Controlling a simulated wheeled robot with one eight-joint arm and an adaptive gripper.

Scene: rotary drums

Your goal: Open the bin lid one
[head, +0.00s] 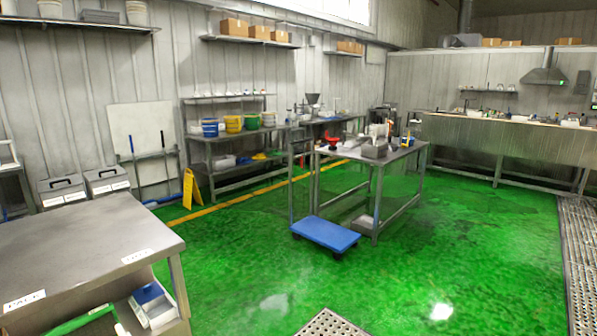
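Two grey bins with black-handled lids stand side by side at the left, behind the near metal table. The left bin (63,192) and the right bin (107,182) both look closed, with their lids down flat. Each has a white label on its front, too small to read, so I cannot tell which is number one. Their lower parts are hidden behind the table. My gripper is not in view.
A metal table (85,240) fills the near left, with items on its lower shelf. A yellow floor sign (190,188) stands right of the bins. A blue trolley (325,233) stands by the central workbench (400,155). Open green floor (235,245) lies between.

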